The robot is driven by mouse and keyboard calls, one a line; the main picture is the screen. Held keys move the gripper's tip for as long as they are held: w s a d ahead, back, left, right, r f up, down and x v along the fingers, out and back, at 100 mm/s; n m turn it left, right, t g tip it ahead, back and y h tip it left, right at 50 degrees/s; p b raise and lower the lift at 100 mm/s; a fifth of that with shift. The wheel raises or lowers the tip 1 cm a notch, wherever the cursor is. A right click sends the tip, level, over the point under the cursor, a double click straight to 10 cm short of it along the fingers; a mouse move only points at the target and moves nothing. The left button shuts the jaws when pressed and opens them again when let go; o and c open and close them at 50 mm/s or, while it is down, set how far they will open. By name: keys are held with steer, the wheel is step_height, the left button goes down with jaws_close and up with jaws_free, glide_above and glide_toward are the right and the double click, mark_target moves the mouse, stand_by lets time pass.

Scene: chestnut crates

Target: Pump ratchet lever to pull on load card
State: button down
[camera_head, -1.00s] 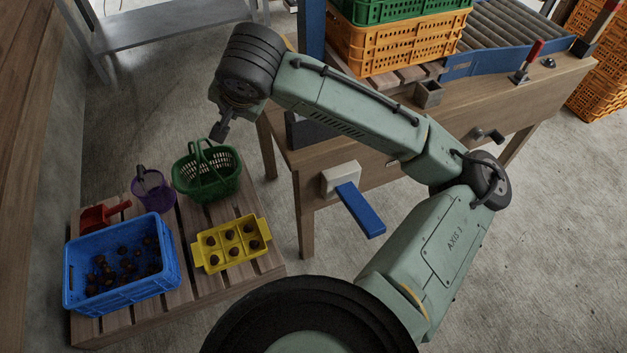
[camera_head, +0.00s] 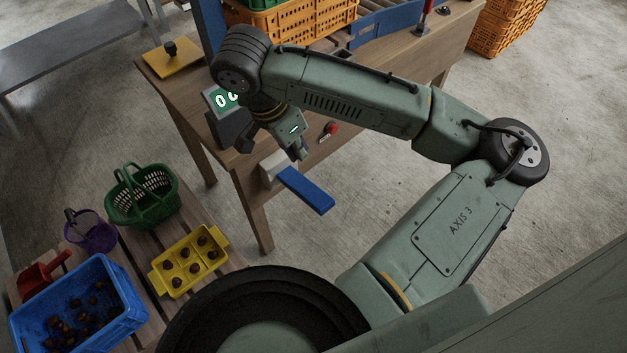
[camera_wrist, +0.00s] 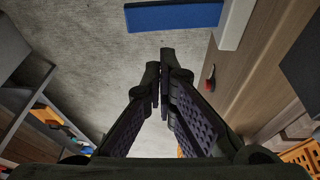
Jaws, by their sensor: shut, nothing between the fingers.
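The blue lever (camera_head: 307,190) sticks out from a pale mount (camera_head: 271,170) on the front of the wooden bench and slopes down to the right. My gripper (camera_head: 302,155) is shut and empty, just above the lever and apart from it as far as I can tell. In the wrist view the shut fingers (camera_wrist: 162,76) point toward the blue lever (camera_wrist: 174,16), which lies beyond their tips with the pale mount (camera_wrist: 234,24) to its right. I cannot identify a load card.
A display (camera_head: 228,99) on the bench is partly hidden by my wrist. A red knob (camera_head: 331,128) is on the bench front. The orange crate (camera_head: 300,30) stands on the bench. A blue crate (camera_head: 78,305) and yellow tray (camera_head: 170,283) sit on a low pallet. Floor right of the lever is clear.

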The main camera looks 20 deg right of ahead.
mark_target(317, 189)
steer(key=x, duration=0.9)
steer(key=a+p+x, duration=0.1)
steer(key=x, duration=0.3)
steer(key=shift+s+d+f, duration=0.15)
steer(key=shift+s+f, duration=0.2)
steer(key=shift+f, duration=0.05)
steer(key=shift+f, duration=0.1)
